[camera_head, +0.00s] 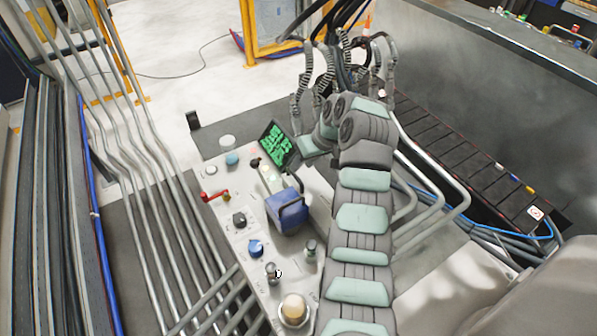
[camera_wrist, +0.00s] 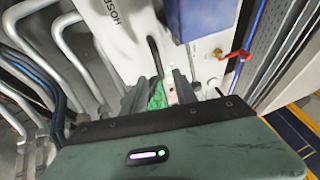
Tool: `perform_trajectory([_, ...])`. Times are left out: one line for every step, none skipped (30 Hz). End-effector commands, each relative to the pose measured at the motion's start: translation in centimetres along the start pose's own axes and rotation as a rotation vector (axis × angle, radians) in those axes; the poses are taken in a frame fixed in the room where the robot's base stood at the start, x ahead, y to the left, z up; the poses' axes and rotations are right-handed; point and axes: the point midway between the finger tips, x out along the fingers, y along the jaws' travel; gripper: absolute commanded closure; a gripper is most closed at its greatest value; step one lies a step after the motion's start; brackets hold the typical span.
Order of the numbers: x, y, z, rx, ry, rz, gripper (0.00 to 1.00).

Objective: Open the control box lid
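The control panel (camera_head: 222,190) slopes away below my arm in the head view. On it sits a blue box-like cover (camera_head: 287,212) with a dark handle loop on its right side. It looks closed. In the wrist view the blue cover (camera_wrist: 200,18) is at the top, beyond the fingers. My gripper (camera_wrist: 160,90) has two grey fingers standing apart, with nothing seen held between them. A green display (camera_wrist: 157,97) shows through the gap. In the head view the display (camera_head: 278,147) is tilted beside my wrist, and my fingers are hidden.
A red lever (camera_head: 215,196), a black knob (camera_head: 239,220), a blue knob (camera_head: 256,248) and a large cream button (camera_head: 294,310) stand on the panel. Grey pipes (camera_head: 150,200) run along its left. A dark conveyor (camera_head: 460,160) lies to the right.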

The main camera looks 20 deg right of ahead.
Motion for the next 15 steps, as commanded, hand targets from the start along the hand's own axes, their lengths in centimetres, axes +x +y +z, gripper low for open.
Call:
perform_trajectory([1.2, 0.0, 0.1, 0.001, -0.003, -0.003, 0.66])
perform_trajectory([1.8, -0.1, 0.1, 0.001, -0.003, -0.003, 0.66])
perform_trajectory([2.5, -0.1, 0.1, 0.0, -0.004, -0.003, 0.66])
perform_trajectory([2.9, -0.1, 0.1, -0.001, -0.002, -0.002, 0.66])
perform_trajectory([3.3, 0.0, 0.0, -0.001, -0.001, -0.001, 0.66])
perform_trajectory([3.8, 0.0, 0.0, 0.0, 0.001, 0.0, 0.66])
perform_trajectory([4.1, 0.0, 0.0, 0.001, 0.0, -0.001, 0.66])
perform_trajectory([4.4, 0.0, 0.0, 0.001, -0.001, -0.001, 0.66])
perform_trajectory([4.7, 0.0, 0.0, 0.001, -0.001, -0.001, 0.66])
perform_trajectory([4.9, 0.0, 0.0, 0.001, -0.001, 0.0, 0.66])
perform_trajectory([5.0, 0.0, 0.0, 0.001, -0.001, 0.0, 0.66])
perform_trajectory([5.2, 0.1, 0.0, 0.0, 0.0, 0.001, 0.66])
perform_trajectory([5.2, 0.1, -0.1, 0.0, 0.001, 0.002, 0.66])
perform_trajectory([5.3, 0.1, -0.1, 0.0, 0.002, 0.002, 0.66])
perform_trajectory([5.3, 0.1, -0.1, 0.0, 0.002, 0.002, 0.66])
